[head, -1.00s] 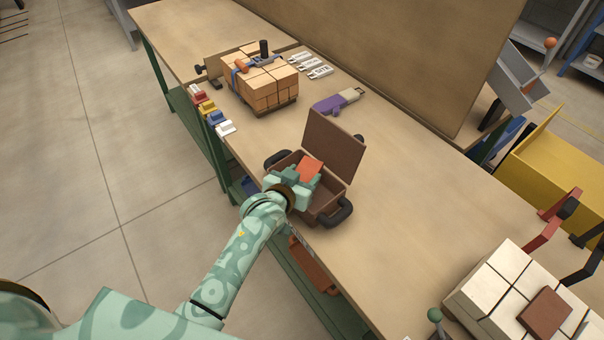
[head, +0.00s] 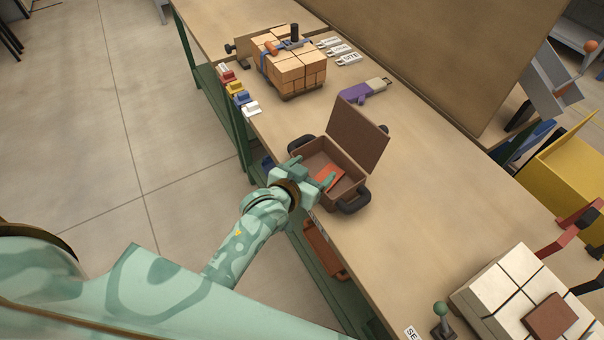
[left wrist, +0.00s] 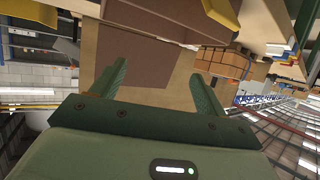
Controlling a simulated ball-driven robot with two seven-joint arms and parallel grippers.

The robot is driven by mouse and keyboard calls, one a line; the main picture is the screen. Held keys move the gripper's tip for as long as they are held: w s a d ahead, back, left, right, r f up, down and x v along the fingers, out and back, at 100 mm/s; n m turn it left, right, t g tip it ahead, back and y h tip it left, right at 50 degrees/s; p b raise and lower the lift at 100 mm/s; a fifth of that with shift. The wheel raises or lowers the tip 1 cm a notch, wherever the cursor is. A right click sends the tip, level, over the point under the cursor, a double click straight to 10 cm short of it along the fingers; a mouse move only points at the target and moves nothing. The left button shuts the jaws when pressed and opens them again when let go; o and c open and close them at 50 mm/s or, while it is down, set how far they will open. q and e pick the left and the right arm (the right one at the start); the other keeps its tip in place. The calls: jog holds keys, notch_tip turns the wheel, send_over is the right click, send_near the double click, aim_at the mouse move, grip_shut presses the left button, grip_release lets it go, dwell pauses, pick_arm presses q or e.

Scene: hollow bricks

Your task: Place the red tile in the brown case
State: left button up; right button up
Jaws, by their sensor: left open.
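The brown case (head: 353,197) stands open on the workbench, its lid (head: 357,135) raised at the far side. The orange-red tile (head: 329,176) lies inside the case, toward its right half; a gripper finger hides part of its near edge. My left gripper (head: 314,171) is open at the near rim of the case, its fingers over the opening and apart from each other. In the left wrist view, my open fingers (left wrist: 157,88) show nothing between them but the brown lid (left wrist: 150,60) and bench beyond. The tile does not show there. My right gripper is out of view.
A strapped stack of tan bricks (head: 300,78) stands at the back of the bench (head: 440,190). A purple tool (head: 363,92) lies behind the case. White blocks (head: 500,290) with a brown tile (head: 550,317) stand at front right. The bench right of the case is clear.

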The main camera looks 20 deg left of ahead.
pick_arm(q)
jog(key=v, duration=0.5)
jog(key=shift+s+r+p, duration=0.1)
jog(key=shift+s+p, duration=0.05)
jog(key=shift+p, duration=0.2)
jog(key=s+a+f+g, duration=0.1)
jog(key=s+f+g, duration=0.1)
jog(key=s+f, duration=0.55)
jog(key=s+a+f+m+g+y, duration=0.1)
jog(key=s+f+g, duration=0.25)
jog(key=f, duration=0.75)
jog(key=s+a+f+g, duration=0.1)
jog(key=s+f+g, duration=0.1)
jog(key=s+f, duration=0.6)
jog(key=s+a+f+g, duration=0.2)
jog(key=s+f, duration=0.4)
jog(key=s, duration=0.4)
jog(key=s+a+f+g+y, duration=0.1)
jog(key=s+a+f, duration=0.3)
jog(key=s, duration=0.5)
notch_tip(320, 180, down, 2)
jog(key=shift+s+f+m+g, duration=0.1)
jog(key=shift+s+m+g, duration=0.3)
jog(key=shift+g, duration=0.45)
